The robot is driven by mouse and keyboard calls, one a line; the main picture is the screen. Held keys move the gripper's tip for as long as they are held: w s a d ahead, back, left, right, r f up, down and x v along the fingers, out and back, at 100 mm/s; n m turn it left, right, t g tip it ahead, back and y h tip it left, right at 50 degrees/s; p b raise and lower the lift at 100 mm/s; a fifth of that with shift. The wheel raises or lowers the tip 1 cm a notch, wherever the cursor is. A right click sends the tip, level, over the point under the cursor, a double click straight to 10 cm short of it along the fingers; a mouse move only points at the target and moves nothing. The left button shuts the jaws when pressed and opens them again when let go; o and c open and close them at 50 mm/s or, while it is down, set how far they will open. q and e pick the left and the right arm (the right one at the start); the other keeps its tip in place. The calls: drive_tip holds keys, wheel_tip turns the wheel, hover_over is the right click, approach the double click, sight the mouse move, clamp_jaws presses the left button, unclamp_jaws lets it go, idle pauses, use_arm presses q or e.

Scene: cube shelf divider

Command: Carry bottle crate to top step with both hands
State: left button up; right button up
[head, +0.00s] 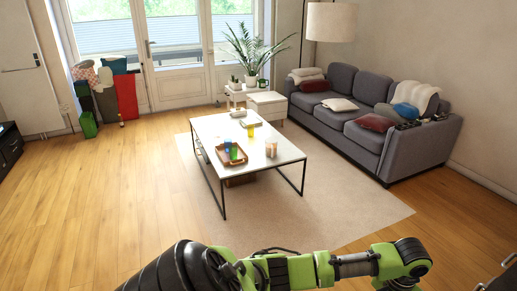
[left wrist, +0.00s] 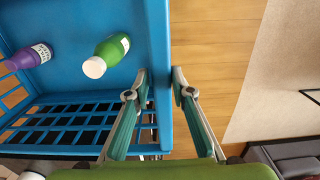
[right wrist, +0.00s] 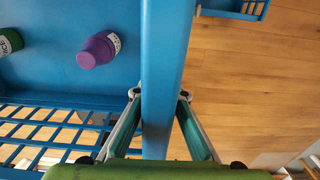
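The blue bottle crate (left wrist: 75,85) fills the left of the left wrist view, with a green bottle (left wrist: 108,52) and a purple bottle (left wrist: 30,57) inside. My left gripper (left wrist: 158,82) straddles one crate wall, one finger inside and one outside, its tips against it. In the right wrist view the crate (right wrist: 165,60) holds a purple bottle (right wrist: 98,50) and part of a green bottle (right wrist: 8,42). My right gripper (right wrist: 160,95) pinches a wall the same way. The head view shows neither crate nor fingertips, only my arm links. No step is identifiable.
A white coffee table (head: 245,140) with a tray (head: 232,155) stands on a rug (head: 330,205). A grey sofa (head: 370,120) is at the right, bins (head: 105,95) by the door. Wooden floor (head: 90,210) at left is clear. Another blue slatted piece (right wrist: 238,9) shows outside the wall.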

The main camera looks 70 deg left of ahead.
drive_tip(key=shift+d, duration=0.1)
drive_tip(key=o, duration=0.3)
drive_tip(key=shift+a, duration=0.3)
drive_tip(key=shift+r, duration=0.15)
drive_tip(key=shift+r, duration=3.6)
use_arm(q)
wheel_tip(320, 180, up, 12)
